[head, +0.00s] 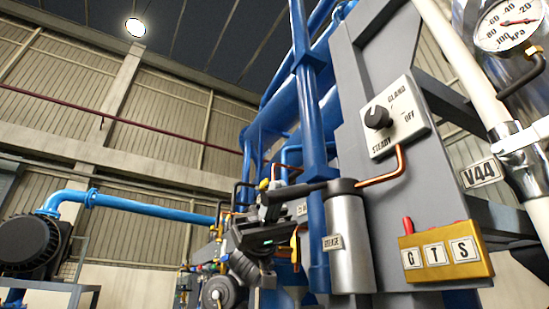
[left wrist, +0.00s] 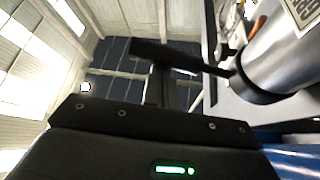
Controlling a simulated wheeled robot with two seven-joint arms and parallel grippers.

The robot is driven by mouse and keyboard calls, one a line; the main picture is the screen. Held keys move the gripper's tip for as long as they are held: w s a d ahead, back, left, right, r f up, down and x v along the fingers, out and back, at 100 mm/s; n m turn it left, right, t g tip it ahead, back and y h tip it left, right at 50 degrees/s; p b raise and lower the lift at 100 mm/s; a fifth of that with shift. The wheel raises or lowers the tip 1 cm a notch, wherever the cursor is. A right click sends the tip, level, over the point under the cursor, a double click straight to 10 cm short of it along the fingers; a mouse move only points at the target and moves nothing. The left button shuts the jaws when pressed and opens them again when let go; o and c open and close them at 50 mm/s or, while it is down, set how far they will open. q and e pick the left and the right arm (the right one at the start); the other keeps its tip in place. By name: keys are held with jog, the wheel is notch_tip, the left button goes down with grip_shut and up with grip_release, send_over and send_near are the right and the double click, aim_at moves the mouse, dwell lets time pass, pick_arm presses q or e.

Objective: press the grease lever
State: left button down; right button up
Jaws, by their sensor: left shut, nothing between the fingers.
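The grease lever (head: 298,190) is a dark bar reaching left from the cap of a silver grease cylinder (head: 350,243) with a small label. In the left wrist view the lever (left wrist: 185,59) crosses from the cylinder (left wrist: 285,62) to the left, and its free end lies close to my fingers. My left gripper (head: 268,207) is shut and empty at the lever's free end. The shut fingers also show in the left wrist view (left wrist: 158,86), overlapping the lever. I cannot tell whether they touch it. My right gripper is not in view.
A copper pipe (head: 385,170) leaves the cylinder's top right. A knob panel (head: 395,117) and a yellow box (head: 446,257) with a red switch sit to the right. A blue pipe (head: 312,130) rises behind the lever. Open space lies left of my gripper.

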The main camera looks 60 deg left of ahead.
pick_arm(q)
jog(key=shift+d, duration=0.1)
jog(key=shift+r, duration=0.15)
notch_tip(320, 180, up, 4)
jog(key=p, duration=0.4)
jog(key=s+b+v, duration=0.1)
jog(key=b+v, duration=0.1)
jog(key=v, duration=0.8)
jog(key=shift+a+f, duration=0.2)
jog(key=shift+a, duration=0.35)
jog(key=shift+w+a+f, duration=0.1)
jog(key=shift+a, duration=0.05)
dwell(1.3)
